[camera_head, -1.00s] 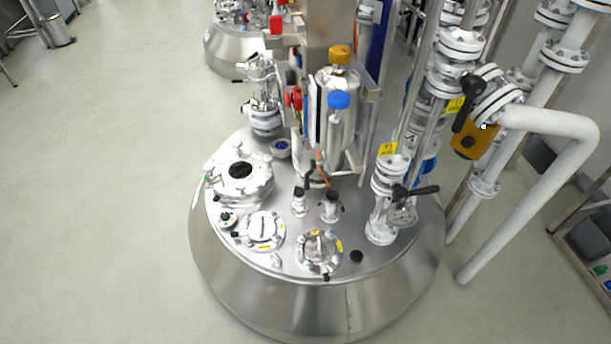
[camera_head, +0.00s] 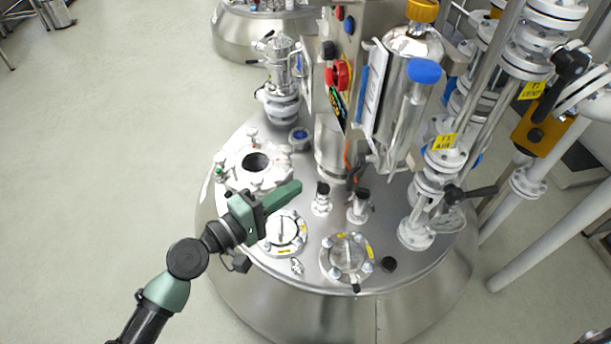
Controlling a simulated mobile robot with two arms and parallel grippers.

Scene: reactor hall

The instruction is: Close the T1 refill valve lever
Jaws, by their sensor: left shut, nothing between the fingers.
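My left gripper (camera_head: 287,193) comes in from the lower left, with green fingers, shut and empty. It is over the steel reactor lid (camera_head: 400,275), in front of the white flanged port. A black valve lever (camera_head: 470,194) sticks out to the right on the white pipe stack, below a yellow tag (camera_head: 443,142) that seems to read T1 AIR. Another black lever (camera_head: 563,84) is on the upper right pipe, beside a yellow tag (camera_head: 532,90) that seems to read T1 VENT. I cannot make out a refill label. Both levers are well right of the gripper. My right gripper is out of view.
Round ports (camera_head: 347,257) and short fittings (camera_head: 358,206) stand on the lid. The floor (camera_head: 100,150) at left is clear.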

